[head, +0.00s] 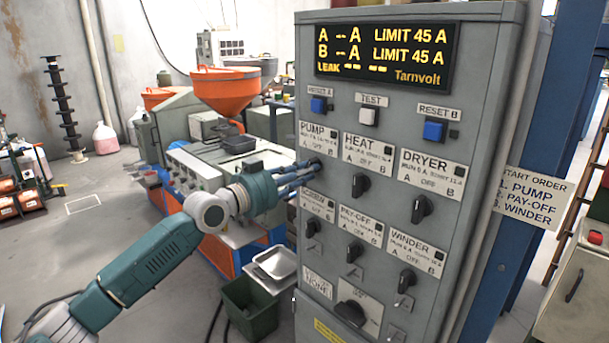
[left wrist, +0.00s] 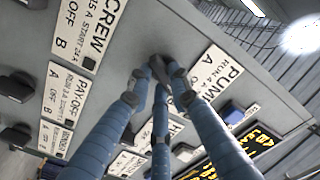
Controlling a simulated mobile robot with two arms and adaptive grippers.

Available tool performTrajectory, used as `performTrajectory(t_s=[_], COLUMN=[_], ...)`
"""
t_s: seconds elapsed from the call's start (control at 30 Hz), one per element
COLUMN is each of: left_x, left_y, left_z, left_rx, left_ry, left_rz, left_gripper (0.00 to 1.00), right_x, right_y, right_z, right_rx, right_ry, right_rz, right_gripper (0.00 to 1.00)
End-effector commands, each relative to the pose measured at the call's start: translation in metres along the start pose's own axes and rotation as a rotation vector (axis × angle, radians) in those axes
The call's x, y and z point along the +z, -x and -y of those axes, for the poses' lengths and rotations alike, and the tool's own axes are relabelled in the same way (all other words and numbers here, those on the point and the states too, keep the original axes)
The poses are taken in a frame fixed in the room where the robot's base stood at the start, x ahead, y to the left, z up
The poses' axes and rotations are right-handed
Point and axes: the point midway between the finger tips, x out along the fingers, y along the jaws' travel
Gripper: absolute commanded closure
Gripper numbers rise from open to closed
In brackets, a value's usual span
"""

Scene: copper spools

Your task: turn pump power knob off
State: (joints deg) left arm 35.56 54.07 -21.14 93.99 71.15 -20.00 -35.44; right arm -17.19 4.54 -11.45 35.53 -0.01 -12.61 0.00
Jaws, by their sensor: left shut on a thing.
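The grey control cabinet (head: 480,190) stands at the right of the head view, with the PUMP label (head: 318,138) at upper left of its knob rows. My left gripper (head: 312,168) reaches in from the left to the spot just below that label. Its blue fingers are shut around the dark pump knob (left wrist: 158,66), which the fingers mostly hide. In the left wrist view the fingertips meet at the panel between the PUMP label (left wrist: 222,72) and the SCREW label (left wrist: 90,35). The knob's exact pointing direction cannot be told. My right gripper is not in view.
Close by are the HEAT knob (head: 361,185), the DRYER knob (head: 421,208) and the SCREW knob (head: 313,228). The display (head: 385,55) reads A and B, LIMIT 45 A. A machine with an orange hopper (head: 225,90) and a green bin (head: 250,306) stand left of the cabinet.

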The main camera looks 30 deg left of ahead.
Motion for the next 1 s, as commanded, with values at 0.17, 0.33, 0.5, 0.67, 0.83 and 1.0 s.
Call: performTrajectory(t_s=[0.17, 0.33, 0.5, 0.67, 0.83, 1.0], left_x=[-0.0008, -0.002, -0.0024, -0.0025, -0.0026, -0.0026], left_y=[-0.0002, -0.0001, -0.0002, -0.0001, 0.0, 0.0], left_z=[-0.0007, -0.0003, -0.0006, -0.0004, -0.0002, -0.0001], left_rx=[0.0, 0.0, 0.001, 0.0, 0.0, 0.0], left_ry=[0.149, 0.272, 0.365, 0.421, 0.449, 0.455], left_rz=[-0.001, -0.001, 0.0, 0.0, 0.0, 0.0], left_gripper=[1.0, 1.0, 1.0, 1.0, 1.0, 1.0], right_x=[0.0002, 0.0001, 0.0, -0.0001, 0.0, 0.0], right_y=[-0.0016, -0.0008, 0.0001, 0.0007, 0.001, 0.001], right_z=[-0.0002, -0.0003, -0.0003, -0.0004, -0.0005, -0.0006], right_rx=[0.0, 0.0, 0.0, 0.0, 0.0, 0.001], right_ry=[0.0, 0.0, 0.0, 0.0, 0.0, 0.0], right_rz=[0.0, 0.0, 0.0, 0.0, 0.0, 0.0], right_gripper=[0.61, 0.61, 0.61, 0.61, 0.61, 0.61])
